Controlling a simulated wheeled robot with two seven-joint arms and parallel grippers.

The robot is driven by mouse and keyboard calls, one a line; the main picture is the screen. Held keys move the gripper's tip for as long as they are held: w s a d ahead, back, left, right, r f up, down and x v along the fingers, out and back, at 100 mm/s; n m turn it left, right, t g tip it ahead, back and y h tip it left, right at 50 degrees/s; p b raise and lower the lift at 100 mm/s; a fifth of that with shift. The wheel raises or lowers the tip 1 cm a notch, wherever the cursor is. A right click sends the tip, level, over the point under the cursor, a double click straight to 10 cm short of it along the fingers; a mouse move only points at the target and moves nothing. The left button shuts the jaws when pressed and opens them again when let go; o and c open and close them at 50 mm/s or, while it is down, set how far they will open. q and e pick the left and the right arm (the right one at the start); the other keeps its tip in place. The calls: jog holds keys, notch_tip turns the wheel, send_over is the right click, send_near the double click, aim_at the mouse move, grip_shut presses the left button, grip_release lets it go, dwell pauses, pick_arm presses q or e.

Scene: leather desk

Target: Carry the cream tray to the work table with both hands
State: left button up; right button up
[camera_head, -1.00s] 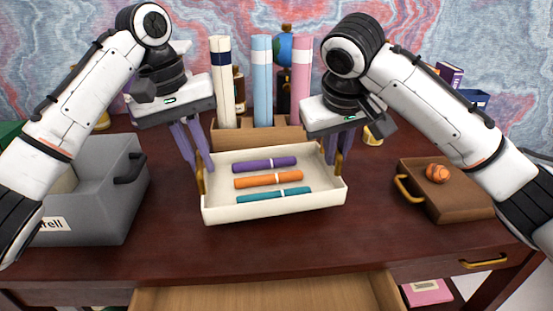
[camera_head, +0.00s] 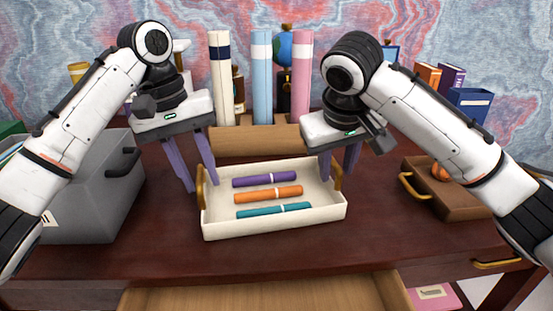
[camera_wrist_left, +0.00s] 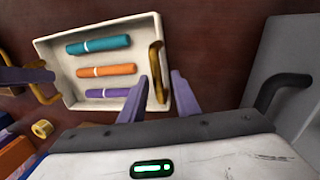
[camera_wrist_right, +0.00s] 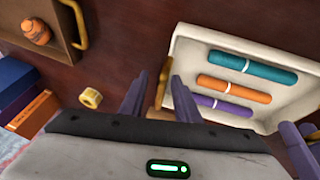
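The cream tray (camera_head: 275,227) sits on the dark red-brown desk in the middle of the head view, with a purple, an orange and a teal roll in it. It has a gold handle at each end. My left gripper (camera_head: 202,186) is at the left handle (camera_wrist_left: 155,72); its fingers stand apart with the handle between them. My right gripper (camera_head: 338,176) is at the right handle (camera_wrist_right: 164,84), its fingers also apart on either side of it. Both grippers look open, not closed on the handles.
A grey box (camera_head: 95,195) stands at the left. A brown tray (camera_head: 462,200) with an orange figurine lies at the right. A wooden holder (camera_head: 258,141) with tall rolls stands behind the cream tray. An open drawer (camera_head: 265,296) juts out at the front; desk between is clear.

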pick_arm(q)
jog(key=shift+r, duration=0.1)
pick_arm(e)
jog(key=shift+a, duration=0.1)
jog(key=shift+s+a+r, duration=0.1)
jog(key=shift+s+r, duration=0.1)
jog(key=shift+r, duration=0.3)
pick_arm(q)
notch_tip(320, 180, up, 12)
jog(key=a, duration=0.2)
jog(key=shift+s+a+f, duration=0.15)
jog(key=shift+f, duration=0.05)
pick_arm(e)
jog(key=v, duration=1.1)
pick_arm(q)
jog(key=shift+s+f, duration=0.1)
pick_arm(e)
jog(key=shift+s+f, duration=0.1)
